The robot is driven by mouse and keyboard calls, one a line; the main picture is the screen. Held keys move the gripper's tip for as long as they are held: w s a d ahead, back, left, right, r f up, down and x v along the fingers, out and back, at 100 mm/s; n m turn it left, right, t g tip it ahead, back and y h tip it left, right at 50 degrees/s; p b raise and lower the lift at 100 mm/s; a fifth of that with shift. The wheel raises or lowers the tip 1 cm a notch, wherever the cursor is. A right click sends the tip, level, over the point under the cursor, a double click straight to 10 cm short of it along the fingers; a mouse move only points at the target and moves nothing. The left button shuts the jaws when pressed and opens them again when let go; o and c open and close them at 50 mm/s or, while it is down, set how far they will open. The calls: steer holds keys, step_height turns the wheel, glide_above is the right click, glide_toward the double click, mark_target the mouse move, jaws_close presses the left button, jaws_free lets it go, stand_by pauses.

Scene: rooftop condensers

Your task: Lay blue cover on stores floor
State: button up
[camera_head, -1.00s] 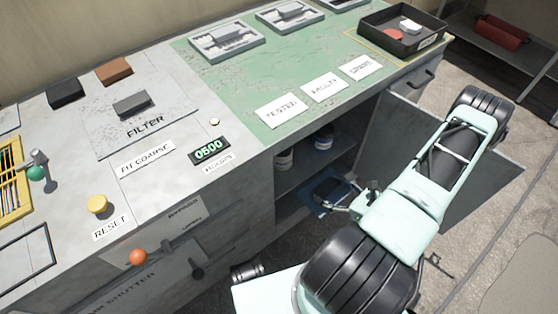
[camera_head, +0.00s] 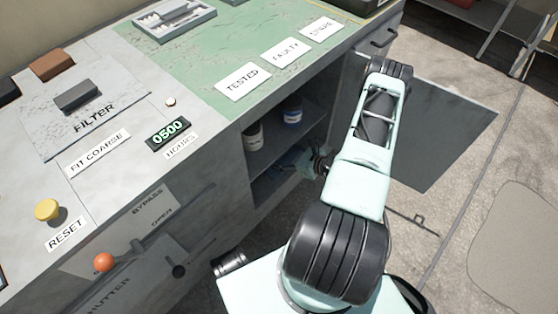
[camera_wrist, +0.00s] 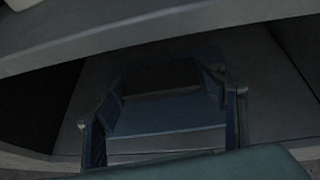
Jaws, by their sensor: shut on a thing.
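My gripper (camera_head: 308,165) reaches into the open cupboard under the bench and is small and partly in shadow in the head view. It is shut on the blue cover (camera_head: 287,166), of which only a dark bluish part shows there. In the wrist view the blue cover (camera_wrist: 105,117) appears as a dark frame-like shape with raised blue sides and a grey middle. The stores floor (camera_head: 264,186) is the dark bottom of the cupboard below the cover. The shade hides whether the cover touches it.
A white tin (camera_head: 253,137) and a blue-banded tin (camera_head: 292,110) stand on the shelf above. The cupboard's door (camera_head: 440,125) stands open to the right. Bare concrete floor (camera_head: 440,215) lies right of my arm.

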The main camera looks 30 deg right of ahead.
mark_target(284, 160)
steer(key=shift+w+f+b, duration=0.2)
steer(key=shift+f+b, duration=0.2)
steer(key=shift+f, duration=0.55)
steer(key=shift+w+f+b, duration=0.2)
steer(key=shift+f+b, duration=0.15)
steer(key=shift+f, duration=0.6)
steer(key=shift+a+f, duration=0.1)
steer(key=shift+f, duration=0.05)
steer(key=o, duration=1.3)
steer(key=p+v, duration=0.3)
steer(key=v, duration=0.9)
